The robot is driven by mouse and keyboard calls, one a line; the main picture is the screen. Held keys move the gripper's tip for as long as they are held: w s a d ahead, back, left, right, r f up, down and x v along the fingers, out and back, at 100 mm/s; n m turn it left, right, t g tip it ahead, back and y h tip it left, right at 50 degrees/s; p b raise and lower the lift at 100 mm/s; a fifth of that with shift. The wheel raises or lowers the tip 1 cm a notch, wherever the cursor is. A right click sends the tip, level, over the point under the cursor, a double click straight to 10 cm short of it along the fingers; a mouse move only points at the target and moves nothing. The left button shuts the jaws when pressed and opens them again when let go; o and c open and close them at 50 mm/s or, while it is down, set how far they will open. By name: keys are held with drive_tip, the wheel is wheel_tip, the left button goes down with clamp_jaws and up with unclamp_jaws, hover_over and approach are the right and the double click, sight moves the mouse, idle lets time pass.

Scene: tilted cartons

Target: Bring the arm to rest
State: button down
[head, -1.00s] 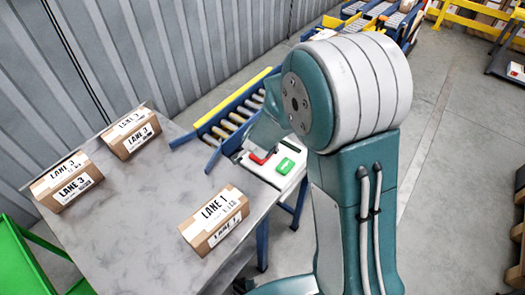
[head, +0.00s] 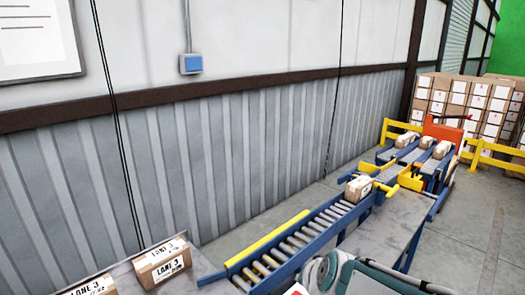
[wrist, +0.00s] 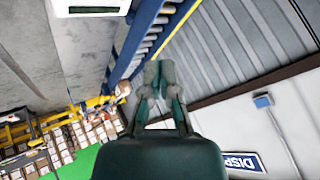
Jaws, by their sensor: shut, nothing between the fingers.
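My gripper (wrist: 158,75) shows in the wrist view with its dark fingers together and nothing between them. It is in front of the view of the wall and the conveyor, apart from any carton. In the head view, only a teal and white part of my arm shows at the bottom edge, and my gripper is not in sight there.
Cartons marked LANE 3 (head: 162,263) stand on the grey table at lower left. A blue roller conveyor (head: 300,240) with a yellow rail runs along the corrugated wall (head: 250,150). One carton (head: 358,188) sits at its far end. Stacked cartons (head: 475,105) stand beyond.

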drive_tip(key=s+d+r+n+g+h, duration=0.1)
drive_tip(key=s+d+r+n, duration=0.1)
drive_tip(key=s, duration=0.6)
drive_tip(key=s+d+r+n+g+h, duration=0.1)
drive_tip(key=s+d, duration=0.3)
drive_tip(key=s, duration=0.5)
drive_tip(key=shift+s+d+r+n, duration=0.15)
drive_tip(key=shift+d+r+n, duration=0.2)
drive_tip(key=shift+r+n, duration=0.4)
drive_tip(key=shift+r, duration=0.15)
